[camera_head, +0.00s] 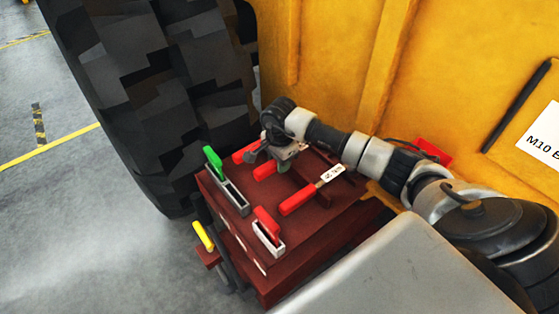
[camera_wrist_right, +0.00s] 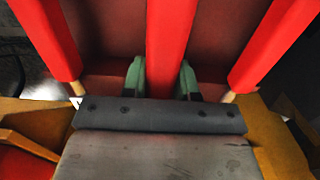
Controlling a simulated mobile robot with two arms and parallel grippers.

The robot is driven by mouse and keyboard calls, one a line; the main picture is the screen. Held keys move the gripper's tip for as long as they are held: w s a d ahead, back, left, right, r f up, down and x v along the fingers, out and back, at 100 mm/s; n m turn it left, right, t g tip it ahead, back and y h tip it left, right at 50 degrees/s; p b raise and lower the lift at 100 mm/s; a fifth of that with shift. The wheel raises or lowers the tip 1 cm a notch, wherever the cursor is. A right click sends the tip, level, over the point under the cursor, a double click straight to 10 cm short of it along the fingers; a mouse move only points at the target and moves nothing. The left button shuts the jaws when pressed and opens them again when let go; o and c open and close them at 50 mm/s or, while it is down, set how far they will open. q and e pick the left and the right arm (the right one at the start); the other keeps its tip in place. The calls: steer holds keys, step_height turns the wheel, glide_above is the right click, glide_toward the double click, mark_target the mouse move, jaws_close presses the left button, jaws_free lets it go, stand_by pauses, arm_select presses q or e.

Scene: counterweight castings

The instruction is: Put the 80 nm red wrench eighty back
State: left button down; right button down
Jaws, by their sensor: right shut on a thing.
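Three red wrench handles lie side by side on the dark red cabinet (camera_head: 335,225). My right gripper (camera_head: 267,157) is over the cabinet top, shut on the middle red wrench (camera_head: 264,170). In the right wrist view this wrench's handle (camera_wrist_right: 170,40) runs between the two green fingertips. Its label is hidden, so I cannot tell its value. The near red wrench (camera_head: 298,201) has a white tag with small, hard-to-read print. The far red wrench (camera_head: 245,153) is partly behind the gripper. My left gripper is out of view.
A green-handled piece (camera_head: 212,160) and a red-handled piece (camera_head: 267,225) stand in grey holders along the cabinet's front edge. A yellow handle (camera_head: 203,236) is at its left side. A large tyre (camera_head: 170,100) and a yellow machine body (camera_head: 340,60) close in behind. The floor at left is clear.

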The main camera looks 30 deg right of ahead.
steer(key=shift+f+b, duration=0.55)
steer(key=shift+f, duration=0.05)
steer(key=shift+f+b, duration=0.3)
steer(key=shift+f, duration=0.05)
steer(key=shift+f+b, duration=0.45)
stand_by(0.6)
steer(key=c, duration=0.8)
jaws_free()
steer(key=shift+a+f, duration=0.1)
step_height(320, 180, up, 11)
steer(key=shift+f+b, duration=0.2)
steer(key=shift+b, duration=0.2)
step_height(320, 180, up, 7)
steer(key=p, duration=0.4)
steer(key=shift+r, duration=0.2)
